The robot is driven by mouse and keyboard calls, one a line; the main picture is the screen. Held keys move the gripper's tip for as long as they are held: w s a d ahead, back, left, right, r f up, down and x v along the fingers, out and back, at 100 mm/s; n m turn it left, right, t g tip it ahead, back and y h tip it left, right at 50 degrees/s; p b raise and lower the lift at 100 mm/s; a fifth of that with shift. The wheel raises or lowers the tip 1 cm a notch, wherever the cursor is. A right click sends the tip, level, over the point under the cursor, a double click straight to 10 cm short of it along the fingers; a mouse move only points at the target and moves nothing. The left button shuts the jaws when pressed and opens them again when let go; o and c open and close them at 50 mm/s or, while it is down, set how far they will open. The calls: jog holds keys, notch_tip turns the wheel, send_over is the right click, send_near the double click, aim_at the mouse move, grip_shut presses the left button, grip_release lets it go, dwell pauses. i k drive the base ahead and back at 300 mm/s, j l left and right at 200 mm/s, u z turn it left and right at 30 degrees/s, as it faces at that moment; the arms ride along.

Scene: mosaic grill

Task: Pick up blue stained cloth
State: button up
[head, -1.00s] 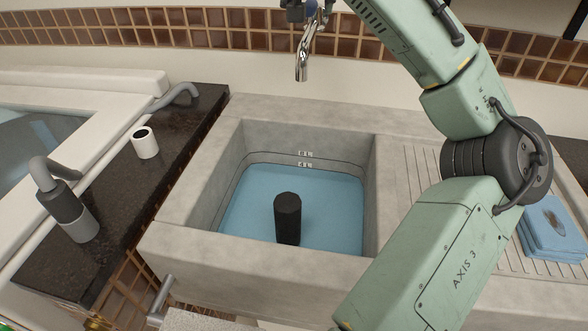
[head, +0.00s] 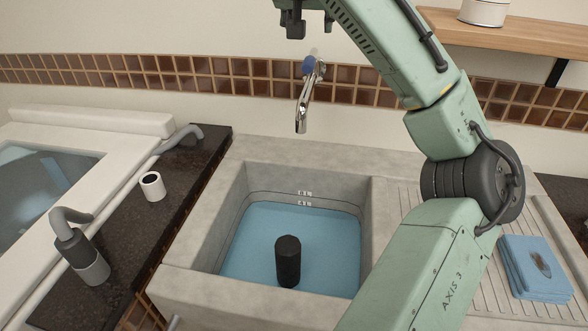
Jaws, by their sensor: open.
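The blue stained cloth (head: 522,282) lies folded, in what looks like a stack, on the ribbed drainboard to the right of the sink. It has a dark brown stain on its top. My gripper (head: 311,27) shows only in part at the top edge of the head view, above the tap. Its dark fingers are apart and nothing shows between them. It is up and to the left of the cloth, well away from it. My green arm passes between the sink and the cloth in the picture.
A stone sink (head: 205,285) holds blue water with a dark upright cylinder (head: 288,262). A metal tap (head: 302,108) hangs over its back. A white cup (head: 152,186) stands on the dark counter (head: 112,235) at left. A wooden shelf (head: 520,35) is at upper right.

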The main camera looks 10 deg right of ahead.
aim_at(534, 272)
jog(key=k+j, duration=0.3)
jog(key=k, duration=0.15)
jog(key=k+j, duration=0.3)
jog(key=k, duration=0.2)
